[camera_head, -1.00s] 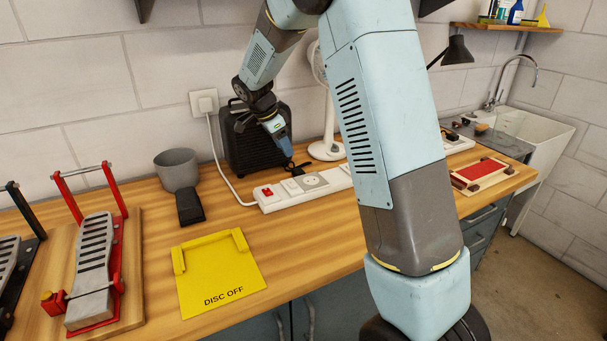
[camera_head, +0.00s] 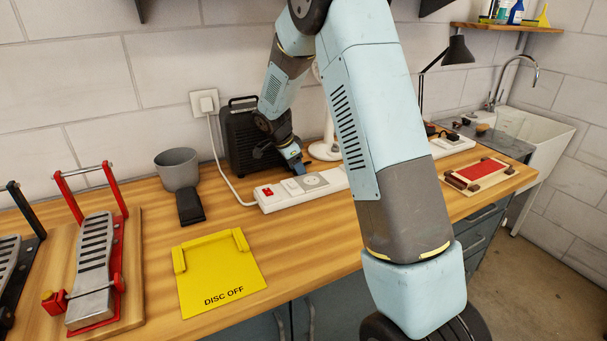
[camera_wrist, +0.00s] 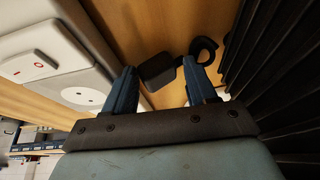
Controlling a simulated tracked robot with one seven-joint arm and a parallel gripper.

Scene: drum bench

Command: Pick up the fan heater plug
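The black plug, which I take to be the fan heater's, shows in the wrist view (camera_wrist: 158,72) as a dark block on the wooden bench, with a curved black piece (camera_wrist: 206,48) beside it. My gripper (camera_wrist: 157,66) is open, its two blue fingers spread with the plug showing between and past their tips. In the head view my gripper (camera_head: 299,170) is low between the black fan heater (camera_head: 238,132) and the white power strip (camera_head: 270,203), and hides the plug. I cannot tell whether a finger touches it.
The heater's ribbed side (camera_wrist: 285,75) is close to the right finger. The power strip (camera_wrist: 45,60) lies to the left. A white fan (camera_head: 325,150) stands behind my arm. A grey cup (camera_head: 178,170), a black block (camera_head: 190,206) and a yellow "DISC OFF" plate (camera_head: 222,275) are farther left.

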